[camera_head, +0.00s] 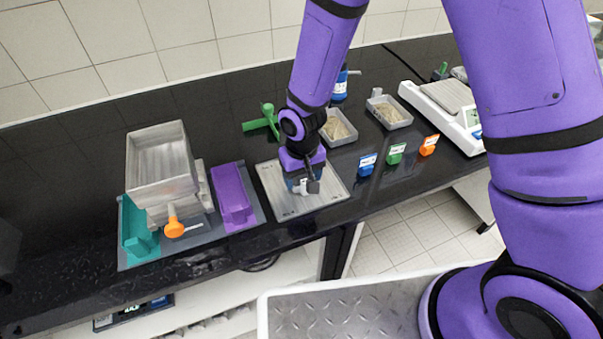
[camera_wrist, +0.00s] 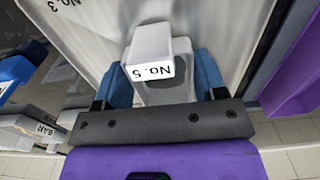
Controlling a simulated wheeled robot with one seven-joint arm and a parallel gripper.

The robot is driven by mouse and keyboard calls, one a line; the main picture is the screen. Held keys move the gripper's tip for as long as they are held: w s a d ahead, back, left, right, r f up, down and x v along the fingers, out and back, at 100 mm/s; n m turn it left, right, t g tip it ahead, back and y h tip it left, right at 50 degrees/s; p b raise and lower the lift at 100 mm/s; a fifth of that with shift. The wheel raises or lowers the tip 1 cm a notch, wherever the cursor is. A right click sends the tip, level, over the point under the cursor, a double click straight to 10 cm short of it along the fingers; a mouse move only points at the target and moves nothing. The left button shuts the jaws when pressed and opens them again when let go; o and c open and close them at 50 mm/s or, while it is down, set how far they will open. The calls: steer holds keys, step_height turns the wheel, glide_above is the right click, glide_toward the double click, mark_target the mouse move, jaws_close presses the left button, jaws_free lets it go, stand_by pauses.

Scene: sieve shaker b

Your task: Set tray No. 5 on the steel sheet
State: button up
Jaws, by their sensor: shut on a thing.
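A grey block-shaped piece labelled "No. 5" (camera_wrist: 150,52), part of tray No. 5, sits between the blue fingers of my gripper (camera_wrist: 162,82) in the wrist view. My gripper is shut on it. In the head view my gripper (camera_head: 303,185) is over the steel sheet (camera_head: 284,205), a pale flat plate on the black bench. A small white label and grey part show at the fingers there. The rest of the tray is largely hidden by my wrist, and I cannot tell whether it touches the sheet.
Left of the sheet stand a purple holder (camera_head: 233,196), a metal box (camera_head: 160,165), a teal holder (camera_head: 138,235) and an orange-handled tool (camera_head: 174,228). Behind are two trays of sand-coloured material (camera_head: 341,140) (camera_head: 390,114). Blue (camera_head: 367,165), green (camera_head: 396,153) and orange (camera_head: 429,145) labelled pieces and a balance (camera_head: 447,112) stand right.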

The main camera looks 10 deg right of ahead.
steer(key=shift+f, duration=0.1)
steer(key=o, duration=0.9)
steer(key=d+r+t, duration=0.1)
steer(key=d+r, duration=0.2)
steer(key=r, duration=0.8)
steer(key=d+r, duration=0.4)
steer(key=r, duration=0.6)
steer(key=s+d+r+m+t, duration=0.2)
steer(key=s+d+r, duration=0.2)
steer(key=d+r, duration=0.45)
steer(key=s+d+r+t, duration=0.1)
steer(key=s+d+r, duration=0.3)
steer(key=s, duration=0.3)
steer(key=s+d+r+m+t, duration=0.1)
steer(key=s+d+r, duration=0.3)
steer(key=s+d, duration=0.1)
steer(key=shift+s+r, duration=0.3)
steer(key=shift+s, duration=0.6)
